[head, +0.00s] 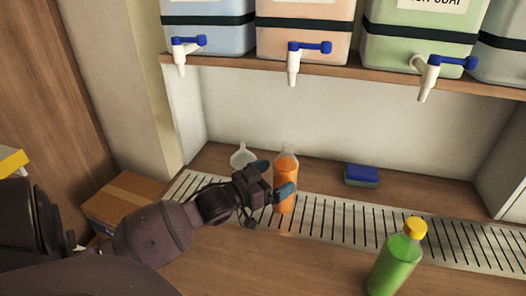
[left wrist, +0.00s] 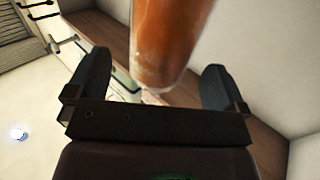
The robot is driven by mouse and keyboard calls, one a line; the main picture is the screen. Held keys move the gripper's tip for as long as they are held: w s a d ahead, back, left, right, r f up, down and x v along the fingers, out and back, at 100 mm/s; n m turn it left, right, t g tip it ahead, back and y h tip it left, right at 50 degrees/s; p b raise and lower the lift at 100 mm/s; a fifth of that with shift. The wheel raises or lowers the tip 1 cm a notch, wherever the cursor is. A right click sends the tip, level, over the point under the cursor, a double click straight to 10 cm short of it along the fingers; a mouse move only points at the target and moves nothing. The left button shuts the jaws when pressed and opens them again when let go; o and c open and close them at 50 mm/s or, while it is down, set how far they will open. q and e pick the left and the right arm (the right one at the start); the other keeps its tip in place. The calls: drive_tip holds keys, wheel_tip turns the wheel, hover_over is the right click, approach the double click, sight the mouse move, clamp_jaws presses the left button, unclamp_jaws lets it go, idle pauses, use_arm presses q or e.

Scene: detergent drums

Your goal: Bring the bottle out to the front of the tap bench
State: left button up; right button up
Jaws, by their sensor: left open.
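An orange bottle (head: 285,168) with a clear top stands upright at the back of the tap bench (head: 240,262), by the slotted drain strip. My left gripper (head: 272,177) is at the bottle, with its blue-grey fingers on either side of it. In the left wrist view the orange bottle (left wrist: 168,40) shows between the two spread fingers of the left gripper (left wrist: 160,85). The fingers are open and stand apart from the bottle there. A green bottle (head: 396,262) with a yellow cap stands at the front right of the bench. My right gripper is not in view.
A white funnel-like item (head: 242,156) is just left of the orange bottle. A blue sponge (head: 361,175) lies at the back right. Drums with blue-handled taps (head: 310,48) hang over the bench on a shelf. The front middle of the bench is clear.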

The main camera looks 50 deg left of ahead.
use_arm(q)
drive_tip(key=shift+w+d+f+b, duration=0.1)
drive_tip(key=shift+w+d+b, duration=0.05)
drive_tip(key=shift+w, duration=0.75)
drive_tip(key=shift+w+d+b, duration=0.1)
drive_tip(key=shift+w+b, duration=0.05)
drive_tip(key=shift+w, duration=0.85)
drive_tip(key=shift+c, duration=0.5)
